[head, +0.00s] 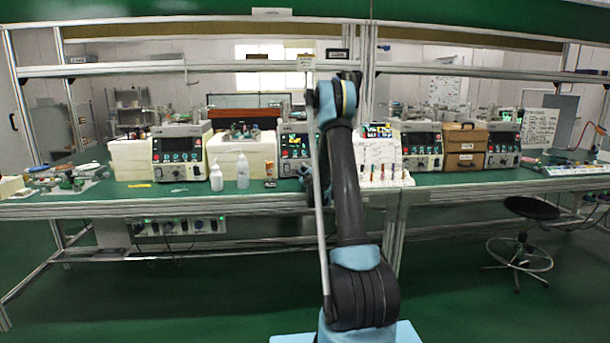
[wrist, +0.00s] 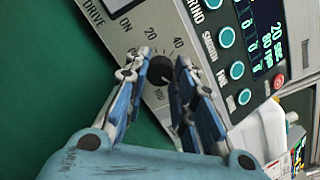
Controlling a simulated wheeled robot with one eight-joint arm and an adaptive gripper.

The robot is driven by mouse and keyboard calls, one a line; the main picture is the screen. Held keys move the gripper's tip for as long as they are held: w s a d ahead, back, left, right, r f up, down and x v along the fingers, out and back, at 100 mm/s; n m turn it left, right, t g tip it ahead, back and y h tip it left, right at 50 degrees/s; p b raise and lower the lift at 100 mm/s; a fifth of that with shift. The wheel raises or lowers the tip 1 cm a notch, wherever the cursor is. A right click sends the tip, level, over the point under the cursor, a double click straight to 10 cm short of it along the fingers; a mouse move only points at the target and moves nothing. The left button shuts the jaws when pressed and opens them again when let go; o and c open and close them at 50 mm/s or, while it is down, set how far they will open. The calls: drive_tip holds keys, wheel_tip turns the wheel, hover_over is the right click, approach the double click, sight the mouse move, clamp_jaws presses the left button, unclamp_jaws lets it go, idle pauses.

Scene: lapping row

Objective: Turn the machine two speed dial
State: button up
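In the wrist view, a round black dial (wrist: 160,70) sits on a light grey panel with a printed number scale around it. My gripper (wrist: 163,66) is at this dial, with one blue-padded finger on each side of it. The fingers are partly apart with the dial between their tips. Whether the pads touch it cannot be told. The arm reaches to the machine (head: 293,141) left of the bench's middle, whose right part is covered by the arm. No label reading machine two can be made out.
The bench (head: 110,208) holds similar machines at left (head: 180,153) and right (head: 421,151). White bottles (head: 242,172) stand left of the arm. A rack of small coloured-tipped items (head: 385,180) stands close on its right. A white object (wrist: 262,128) lies beside the panel.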

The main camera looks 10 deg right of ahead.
drive_tip(key=shift+a, duration=0.1)
clamp_jaws()
drive_tip(key=shift+m, duration=1.2)
drive_tip(key=o, duration=0.9)
unclamp_jaws()
drive_tip(key=shift+s, duration=0.1)
drive_tip(key=s, duration=0.8)
drive_tip(key=s+d, duration=0.1)
drive_tip(key=s, duration=0.2)
drive_tip(key=shift+s+f, duration=0.15)
drive_tip(key=shift+s, duration=0.25)
